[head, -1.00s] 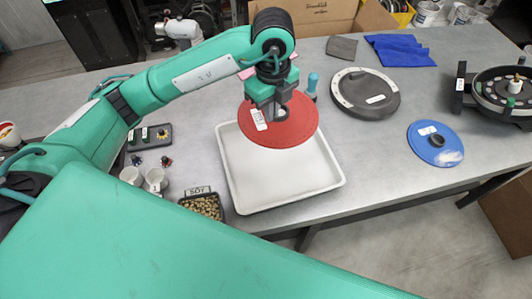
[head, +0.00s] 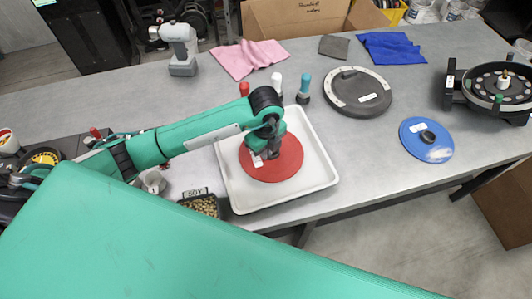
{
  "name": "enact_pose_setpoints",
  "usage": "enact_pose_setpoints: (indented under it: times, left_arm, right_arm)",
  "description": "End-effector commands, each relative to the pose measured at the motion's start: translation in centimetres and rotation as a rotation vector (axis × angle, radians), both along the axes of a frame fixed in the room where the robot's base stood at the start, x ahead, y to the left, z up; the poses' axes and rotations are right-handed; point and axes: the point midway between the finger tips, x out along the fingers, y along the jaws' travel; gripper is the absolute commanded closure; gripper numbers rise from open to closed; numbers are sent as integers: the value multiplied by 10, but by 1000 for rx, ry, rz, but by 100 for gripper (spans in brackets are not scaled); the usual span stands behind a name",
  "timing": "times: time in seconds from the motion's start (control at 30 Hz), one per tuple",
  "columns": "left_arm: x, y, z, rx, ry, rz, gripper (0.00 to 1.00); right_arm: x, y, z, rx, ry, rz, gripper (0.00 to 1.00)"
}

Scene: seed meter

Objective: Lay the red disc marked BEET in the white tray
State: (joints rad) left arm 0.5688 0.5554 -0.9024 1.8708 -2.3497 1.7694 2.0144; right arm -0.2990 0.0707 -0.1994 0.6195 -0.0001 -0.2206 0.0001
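The red disc (head: 289,164) is in the white tray (head: 322,181), low over its floor or on it; I cannot tell if it touches. The disc looks about level and lies inside the tray's rim. A small white label shows at its left; its writing is too small to read. My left gripper (head: 270,153) is above the disc's middle, pointing down, and looks shut on its hub. The fingertips are partly hidden by the wrist. My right gripper is not in view.
A seed box marked SOY (head: 201,204) stands close to the tray's left side. Red, white and teal-capped bottles (head: 304,88) stand behind the tray. A dark round plate (head: 358,92), a blue disc (head: 427,140) and the seed meter (head: 499,88) are to the right.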

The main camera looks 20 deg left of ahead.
Motion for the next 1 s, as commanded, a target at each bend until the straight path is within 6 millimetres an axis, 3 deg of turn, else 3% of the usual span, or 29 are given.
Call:
enact_pose_setpoints:
  times: [0.2, 0.57, 0.7, 1.0]
  left_arm:
    - [0, 0, -24, 0, 1, 1, 100]
    - [0, 0, -30, -1, 0, 0, 100]
    - [0, 0, -29, -1, 0, 0, 74]
    - [0, 0, -27, -1, 0, 0, 74]
  right_arm:
    - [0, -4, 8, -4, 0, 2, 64]
    - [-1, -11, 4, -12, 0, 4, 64]
    - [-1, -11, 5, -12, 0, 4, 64]
    - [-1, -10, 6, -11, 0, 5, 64]
